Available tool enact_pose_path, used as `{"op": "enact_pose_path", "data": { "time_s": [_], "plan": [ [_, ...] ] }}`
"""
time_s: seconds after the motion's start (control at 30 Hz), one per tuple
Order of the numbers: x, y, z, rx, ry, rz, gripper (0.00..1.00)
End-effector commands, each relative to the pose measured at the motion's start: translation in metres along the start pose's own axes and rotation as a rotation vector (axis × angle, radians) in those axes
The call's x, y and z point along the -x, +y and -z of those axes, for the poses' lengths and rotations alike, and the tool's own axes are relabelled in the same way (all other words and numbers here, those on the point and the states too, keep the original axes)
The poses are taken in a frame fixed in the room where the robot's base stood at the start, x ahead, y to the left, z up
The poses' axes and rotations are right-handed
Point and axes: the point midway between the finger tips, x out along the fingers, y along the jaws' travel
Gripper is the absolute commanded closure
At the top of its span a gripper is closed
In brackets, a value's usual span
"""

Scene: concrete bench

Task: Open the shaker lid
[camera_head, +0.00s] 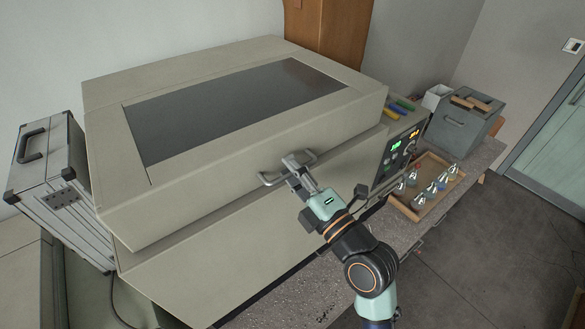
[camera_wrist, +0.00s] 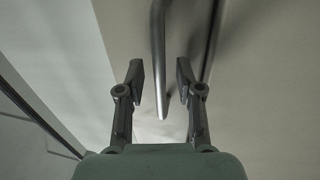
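The shaker (camera_head: 180,270) is a large beige box on the bench. Its lid (camera_head: 210,206) has a dark window (camera_head: 235,105) and looks lowered onto the body. A metal bar handle (camera_head: 268,180) sticks out from the lid's front; it also shows in the wrist view (camera_wrist: 158,50). My gripper (camera_head: 292,166) is at the handle, hiding part of it. In the wrist view my gripper (camera_wrist: 160,82) has its two fingers apart, with the bar in the gap between them. I see no clear contact of the fingers with the bar.
A control panel (camera_head: 399,152) with lit displays is on the shaker's right front. A wooden tray (camera_head: 432,209) with several small flasks stands right of it, and a grey box (camera_head: 455,128) behind. A metal case (camera_head: 45,175) stands at the left. The floor (camera_head: 500,255) at right is clear.

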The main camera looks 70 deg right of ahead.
Motion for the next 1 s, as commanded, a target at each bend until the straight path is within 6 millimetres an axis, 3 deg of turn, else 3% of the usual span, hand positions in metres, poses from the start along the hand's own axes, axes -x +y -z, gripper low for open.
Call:
{"op": "enact_pose_path", "data": {
  "time_s": [0.13, 0.33, 0.77, 1.0],
  "plan": [
    [0.000, 0.000, 0.000, 0.000, 0.000, 0.000, 0.68],
    [0.001, 0.000, 0.000, 0.000, 0.000, 0.000, 1.00],
    [0.000, 0.001, 0.000, 0.000, 0.000, 0.000, 1.00],
    [-0.009, 0.026, -0.002, 0.002, 0.000, -0.005, 1.00]
  ]
}}
